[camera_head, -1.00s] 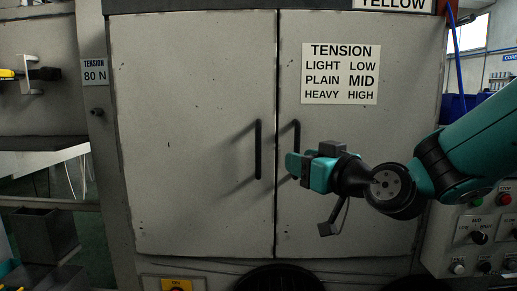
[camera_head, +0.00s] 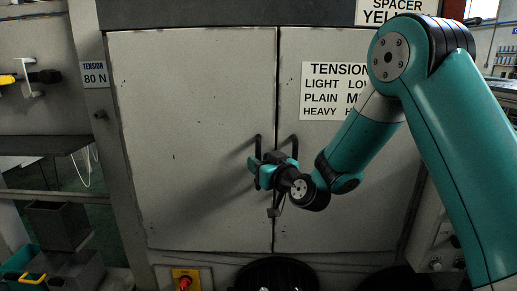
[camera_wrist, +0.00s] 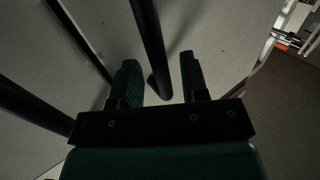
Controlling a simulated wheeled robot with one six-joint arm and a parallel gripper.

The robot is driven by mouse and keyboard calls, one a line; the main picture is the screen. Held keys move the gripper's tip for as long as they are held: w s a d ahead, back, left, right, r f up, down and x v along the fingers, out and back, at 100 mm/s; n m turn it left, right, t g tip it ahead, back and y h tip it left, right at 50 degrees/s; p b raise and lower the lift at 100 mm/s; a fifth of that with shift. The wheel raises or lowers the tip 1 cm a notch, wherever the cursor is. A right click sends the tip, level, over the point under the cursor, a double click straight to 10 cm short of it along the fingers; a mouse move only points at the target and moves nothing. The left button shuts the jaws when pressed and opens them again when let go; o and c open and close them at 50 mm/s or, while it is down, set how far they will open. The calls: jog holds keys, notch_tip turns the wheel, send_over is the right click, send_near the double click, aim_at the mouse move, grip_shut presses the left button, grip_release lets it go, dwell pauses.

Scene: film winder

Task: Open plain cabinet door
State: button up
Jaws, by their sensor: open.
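The grey cabinet has a left door (camera_head: 195,130) without a sign and a right door (camera_head: 345,215) with the tension sign. Both look closed. The left door's black bar handle (camera_head: 258,146) is upright near the seam, and the right door's handle (camera_head: 294,146) is beside it. My gripper (camera_head: 257,172) is open at the lower part of the left handle. In the wrist view, a dark handle (camera_wrist: 148,35) runs between the two open fingers of my gripper (camera_wrist: 159,75), with gaps visible on both sides. The other handle (camera_wrist: 32,105) is at the left there.
The tension sign (camera_head: 325,90) is partly covered by my arm. A control panel (camera_head: 438,235) stands at the lower right. A yellow box with a red knob (camera_head: 186,280) and a dark round thing (camera_head: 275,274) sit below the doors. Grey bins (camera_head: 55,225) are at the lower left.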

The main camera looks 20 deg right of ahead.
jog(key=shift+x, duration=0.85)
grip_shut()
jog(key=shift+s, duration=0.1)
